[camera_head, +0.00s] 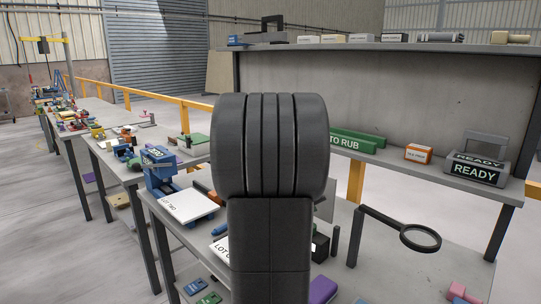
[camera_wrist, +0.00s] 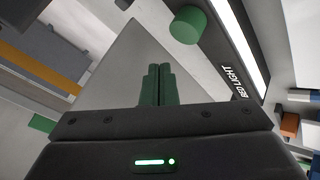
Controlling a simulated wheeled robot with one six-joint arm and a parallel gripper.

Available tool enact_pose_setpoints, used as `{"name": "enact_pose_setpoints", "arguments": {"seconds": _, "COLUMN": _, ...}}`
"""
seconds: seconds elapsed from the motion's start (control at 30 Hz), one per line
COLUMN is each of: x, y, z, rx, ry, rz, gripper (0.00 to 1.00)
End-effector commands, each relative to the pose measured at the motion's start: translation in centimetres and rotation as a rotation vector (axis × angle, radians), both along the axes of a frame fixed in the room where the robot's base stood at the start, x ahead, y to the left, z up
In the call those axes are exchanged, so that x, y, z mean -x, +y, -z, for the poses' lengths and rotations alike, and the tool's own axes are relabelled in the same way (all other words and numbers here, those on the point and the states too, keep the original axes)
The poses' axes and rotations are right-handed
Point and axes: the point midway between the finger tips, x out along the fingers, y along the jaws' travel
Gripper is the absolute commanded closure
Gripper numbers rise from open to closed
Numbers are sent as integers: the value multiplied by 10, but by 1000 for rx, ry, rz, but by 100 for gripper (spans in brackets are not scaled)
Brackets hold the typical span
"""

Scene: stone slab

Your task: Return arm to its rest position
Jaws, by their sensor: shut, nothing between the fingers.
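In the wrist view, my gripper (camera_wrist: 157,84) has its two green fingers together, with nothing between them. The fingers point over a plain grey surface. A green cylinder (camera_wrist: 188,25) lies beyond and to the right of the fingertips, apart from them. A dark bar lettered "RED LIGHT" (camera_wrist: 240,84) runs along the right. In the head view, my dark arm stands upright in the middle of the picture and hides what is behind it. The gripper itself does not show there.
The bench holds a "LOT TWO" board (camera_head: 187,206), a blue device (camera_head: 158,169) and a magnifier (camera_head: 421,238). Open floor (camera_head: 35,215) lies left.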

Motion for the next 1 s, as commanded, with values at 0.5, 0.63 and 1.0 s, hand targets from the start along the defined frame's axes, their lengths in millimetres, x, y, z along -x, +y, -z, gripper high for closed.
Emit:
{"name": "enact_pose_setpoints", "arguments": {"seconds": 0.5, "x": 0, "y": 0, "z": 34, "rx": 1, "ry": 0, "rz": 1, "gripper": 100}}
{"name": "enact_pose_setpoints", "arguments": {"seconds": 0.63, "x": 0, "y": 0, "z": 34, "rx": 1, "ry": -1, "rz": 0, "gripper": 100}}
{"name": "enact_pose_setpoints", "arguments": {"seconds": 1.0, "x": 2, "y": -1, "z": 28, "rx": 0, "ry": -2, "rz": 5, "gripper": 100}}
